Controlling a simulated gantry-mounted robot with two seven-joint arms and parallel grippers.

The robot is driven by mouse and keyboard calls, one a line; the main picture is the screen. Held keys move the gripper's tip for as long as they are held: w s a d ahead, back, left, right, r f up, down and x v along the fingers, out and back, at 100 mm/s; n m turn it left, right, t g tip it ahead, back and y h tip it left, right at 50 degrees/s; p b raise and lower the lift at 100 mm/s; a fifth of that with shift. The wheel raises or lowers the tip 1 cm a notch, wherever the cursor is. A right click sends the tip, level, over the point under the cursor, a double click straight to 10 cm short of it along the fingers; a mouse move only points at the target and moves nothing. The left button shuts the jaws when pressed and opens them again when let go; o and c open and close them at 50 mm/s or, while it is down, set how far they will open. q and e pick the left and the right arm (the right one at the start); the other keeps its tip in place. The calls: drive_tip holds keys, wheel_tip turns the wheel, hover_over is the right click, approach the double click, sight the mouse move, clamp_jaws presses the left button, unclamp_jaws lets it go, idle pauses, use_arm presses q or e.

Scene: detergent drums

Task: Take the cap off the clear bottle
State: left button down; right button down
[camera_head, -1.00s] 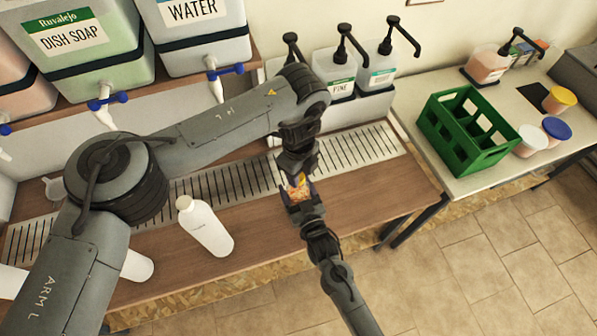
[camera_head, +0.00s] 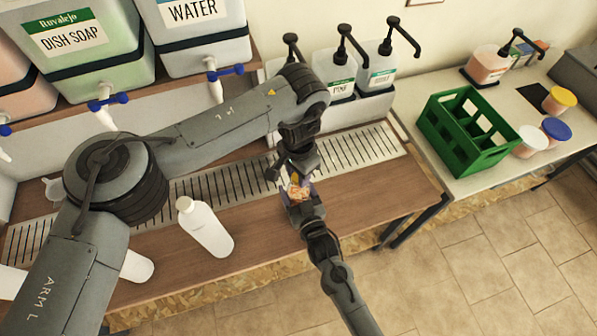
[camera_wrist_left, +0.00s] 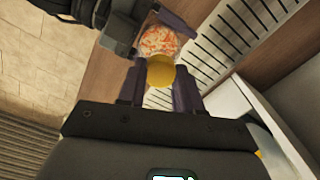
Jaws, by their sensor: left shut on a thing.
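The clear bottle (camera_head: 299,191), with orange-and-white speckles showing, is between my two grippers above the wooden counter. Its speckled body (camera_wrist_left: 162,41) also shows in the left wrist view, partly hidden behind the yellow cap (camera_wrist_left: 160,72). My left gripper (camera_head: 297,178) comes from above and is shut on the cap, which sits between its fingers (camera_wrist_left: 160,85). My right gripper (camera_head: 299,205) comes from below and is shut around the bottle's body. Cap and bottle overlap in view; I cannot tell whether they are apart.
A white bottle (camera_head: 205,228) stands on the wooden counter (camera_head: 385,190) to the left. A slotted metal drain strip (camera_head: 225,186) runs behind. Pump dispensers (camera_head: 378,75) stand at the back. A green crate (camera_head: 466,140) and several lidded tubs are on the right table.

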use_arm(q)
drive_tip(key=shift+r, duration=0.25)
idle(0.4)
drive_tip(key=shift+r, duration=0.8)
drive_tip(key=shift+r, duration=0.1)
drive_tip(key=shift+r, duration=1.95)
use_arm(e)
unclamp_jaws()
